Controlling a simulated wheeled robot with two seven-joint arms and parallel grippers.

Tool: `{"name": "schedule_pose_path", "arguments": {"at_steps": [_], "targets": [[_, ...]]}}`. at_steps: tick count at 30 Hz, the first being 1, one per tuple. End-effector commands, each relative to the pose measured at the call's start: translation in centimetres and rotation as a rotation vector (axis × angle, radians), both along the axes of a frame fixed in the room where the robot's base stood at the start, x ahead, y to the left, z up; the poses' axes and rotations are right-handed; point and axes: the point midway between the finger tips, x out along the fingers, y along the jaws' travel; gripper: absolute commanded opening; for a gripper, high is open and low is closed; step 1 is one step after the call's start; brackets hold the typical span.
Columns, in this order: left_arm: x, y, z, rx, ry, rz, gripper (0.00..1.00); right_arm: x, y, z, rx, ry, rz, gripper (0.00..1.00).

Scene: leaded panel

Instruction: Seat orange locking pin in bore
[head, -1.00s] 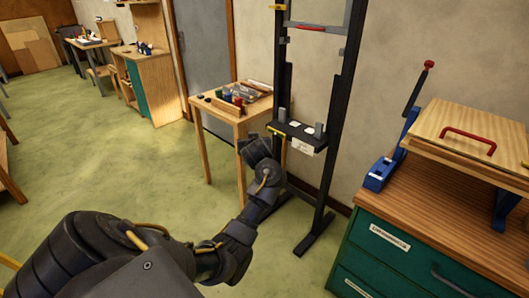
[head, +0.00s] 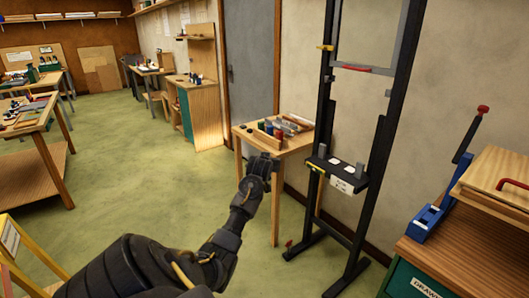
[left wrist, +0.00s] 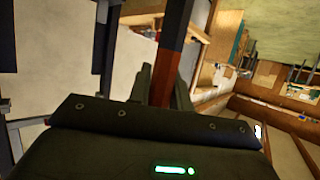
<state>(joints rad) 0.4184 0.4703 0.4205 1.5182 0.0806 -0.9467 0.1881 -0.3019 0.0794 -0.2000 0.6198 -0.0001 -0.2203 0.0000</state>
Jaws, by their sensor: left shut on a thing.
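My left gripper (head: 262,166) is in front of the small wooden table. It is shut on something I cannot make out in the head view. In the left wrist view its fingers (left wrist: 163,88) point up the picture; a dark and red-brown strip shows between them, and I cannot tell whether it is held or background. The black upright frame (head: 325,105) stands to the gripper's right. A small yellow-orange piece (head: 326,47) sits high on its left post. I cannot identify the orange pin or the bore with certainty. My right gripper is not in view.
The small wooden table (head: 245,131) with jars stands behind the gripper. The frame carries a black shelf (head: 338,175). A drawer cabinet (head: 408,281) with a blue clamp (head: 428,222) is at right. A yellow stand (head: 35,247) is at left; green floor (head: 125,180) is open between.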

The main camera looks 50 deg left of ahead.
Motion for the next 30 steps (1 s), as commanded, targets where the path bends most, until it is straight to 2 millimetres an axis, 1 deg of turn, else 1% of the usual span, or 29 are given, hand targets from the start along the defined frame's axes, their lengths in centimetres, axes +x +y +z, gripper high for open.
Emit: {"name": "schedule_pose_path", "arguments": {"at_steps": [1, 2, 3, 5, 6, 8, 9, 11, 12, 14, 15, 18, 21, 24, 27, 30], "targets": [[-0.1, -1.6, -1.4, 0.01, 0.011, -0.045, 0.0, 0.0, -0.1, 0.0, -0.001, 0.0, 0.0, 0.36], [0.0, -2.8, -2.1, 0.009, 0.011, -0.071, 0.0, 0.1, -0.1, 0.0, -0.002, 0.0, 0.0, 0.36], [0.1, -4.5, -2.8, 0.009, 0.009, -0.104, 0.0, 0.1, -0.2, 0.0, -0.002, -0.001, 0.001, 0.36], [0.4, -7.3, -3.7, 0.009, 0.008, -0.152, 0.0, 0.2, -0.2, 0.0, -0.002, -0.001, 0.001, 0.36], [0.6, -9.3, -4.1, 0.008, 0.006, -0.184, 0.0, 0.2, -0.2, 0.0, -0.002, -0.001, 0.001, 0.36], [0.9, -12.6, -4.5, 0.006, 0.003, -0.231, 0.0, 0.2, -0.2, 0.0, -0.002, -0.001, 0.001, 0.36], [1.1, -14.9, -4.6, 0.005, 0.0, -0.266, 0.0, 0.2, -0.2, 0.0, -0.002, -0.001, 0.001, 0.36], [1.4, -18.7, -4.5, 0.002, -0.002, -0.319, 0.0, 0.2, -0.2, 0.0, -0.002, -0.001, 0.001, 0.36], [1.5, -21.2, -4.1, 0.001, -0.006, -0.353, 0.0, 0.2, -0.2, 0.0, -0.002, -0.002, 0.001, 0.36], [1.7, -24.8, -3.3, -0.001, -0.009, -0.403, 0.0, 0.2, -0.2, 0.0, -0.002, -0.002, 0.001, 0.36], [1.8, -27.0, -2.7, -0.001, -0.009, -0.434, 0.0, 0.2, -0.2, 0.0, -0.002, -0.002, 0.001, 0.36], [1.7, -31.4, -0.9, -0.001, -0.009, -0.499, 0.0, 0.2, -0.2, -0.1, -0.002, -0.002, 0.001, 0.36], [1.4, -35.1, 1.0, 0.0, -0.01, -0.553, 0.0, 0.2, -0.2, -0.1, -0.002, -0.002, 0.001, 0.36], [0.9, -38.2, 2.9, 0.004, -0.009, -0.599, 0.0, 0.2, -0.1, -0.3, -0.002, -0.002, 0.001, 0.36], [0.2, -40.8, 4.7, 0.001, -0.009, -0.636, 0.0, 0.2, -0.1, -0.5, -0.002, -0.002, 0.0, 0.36], [-0.5, -42.5, 6.0, -0.006, -0.01, -0.657, 0.0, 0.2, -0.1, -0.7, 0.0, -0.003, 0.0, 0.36]]}}
